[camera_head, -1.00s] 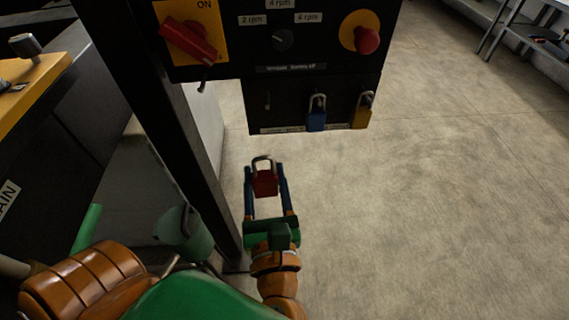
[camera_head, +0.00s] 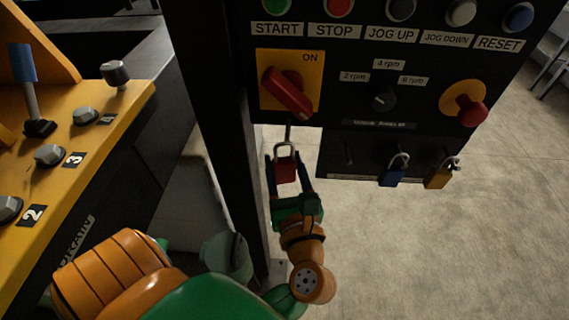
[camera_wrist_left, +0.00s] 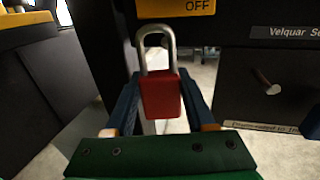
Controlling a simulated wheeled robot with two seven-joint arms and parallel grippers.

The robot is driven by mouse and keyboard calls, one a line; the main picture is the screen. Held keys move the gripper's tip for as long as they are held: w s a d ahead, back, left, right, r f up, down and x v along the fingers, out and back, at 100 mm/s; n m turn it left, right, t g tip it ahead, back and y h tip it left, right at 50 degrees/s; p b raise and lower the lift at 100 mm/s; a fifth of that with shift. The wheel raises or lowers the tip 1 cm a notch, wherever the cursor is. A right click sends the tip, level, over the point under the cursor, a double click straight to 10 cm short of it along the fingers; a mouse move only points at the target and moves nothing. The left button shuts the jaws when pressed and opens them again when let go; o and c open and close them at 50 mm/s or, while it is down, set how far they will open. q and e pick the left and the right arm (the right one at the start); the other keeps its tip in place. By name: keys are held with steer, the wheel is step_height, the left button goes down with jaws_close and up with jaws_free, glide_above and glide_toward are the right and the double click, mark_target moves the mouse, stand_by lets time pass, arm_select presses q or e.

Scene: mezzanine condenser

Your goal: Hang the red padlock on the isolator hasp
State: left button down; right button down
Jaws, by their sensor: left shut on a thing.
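The red padlock (camera_head: 286,171) is upright in my left gripper (camera_head: 286,158), which is shut on its body, with the shackle on top. In the left wrist view, the red padlock (camera_wrist_left: 160,97) sits between the two blue fingers, its silver shackle rising above. The red isolator switch (camera_head: 287,93) is on a yellow plate. The isolator hasp (camera_head: 288,132) is a thin dark tab hanging below that plate. The shackle top is at the hasp's lower end in the head view; I cannot tell whether they touch or whether the hasp is inside the shackle. My right gripper is not in view.
A blue padlock (camera_head: 392,174) and a yellow padlock (camera_head: 438,178) hang on the lower panel, beside an empty peg (camera_head: 348,154). A dark post (camera_head: 222,130) stands just left of my gripper. A yellow console (camera_head: 70,150) is at left.

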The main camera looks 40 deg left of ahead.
arm_select(q)
steer(key=shift+w+a, duration=0.2)
steer(key=shift+w, duration=0.1)
steer(key=shift+w+a+r, duration=0.1)
steer(key=shift+w, duration=0.45)
steer(key=w, duration=0.1)
steer(key=w+a+f, duration=0.1)
steer(key=w+a+b, duration=0.1)
steer(key=shift+f, duration=0.3)
steer(key=shift+c, duration=0.8)
jaws_free()
